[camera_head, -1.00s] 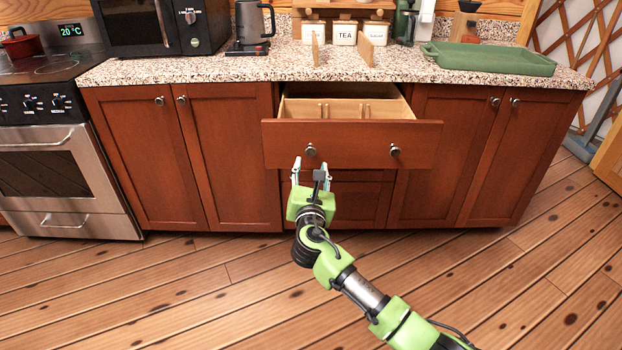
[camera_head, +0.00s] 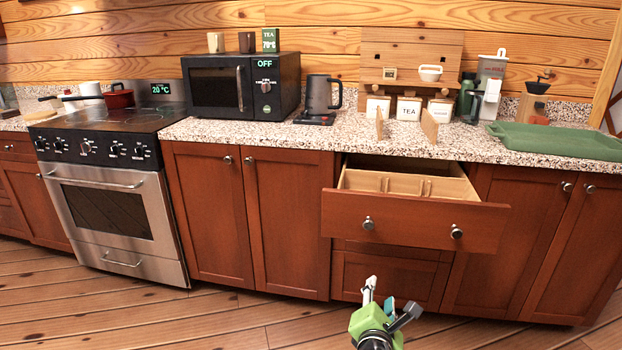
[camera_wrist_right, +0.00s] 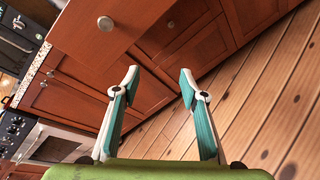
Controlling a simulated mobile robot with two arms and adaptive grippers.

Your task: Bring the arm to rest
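My right gripper (camera_head: 380,300) is at the bottom of the head view, in front of and below the pulled-out drawer (camera_head: 415,222). It touches nothing that I can see. In the right wrist view the same gripper (camera_wrist_right: 160,82) has its two white and teal fingers spread apart with nothing between them. A drawer knob (camera_wrist_right: 105,23) shows beyond the fingers there. My left gripper is in neither view.
The open drawer sticks out from under the granite counter (camera_head: 250,132). The stove (camera_head: 105,200) stands left, with a microwave (camera_head: 240,85), kettle (camera_head: 322,95) and green tray (camera_head: 560,140) on the counter. The wooden floor (camera_head: 230,325) in front is clear.

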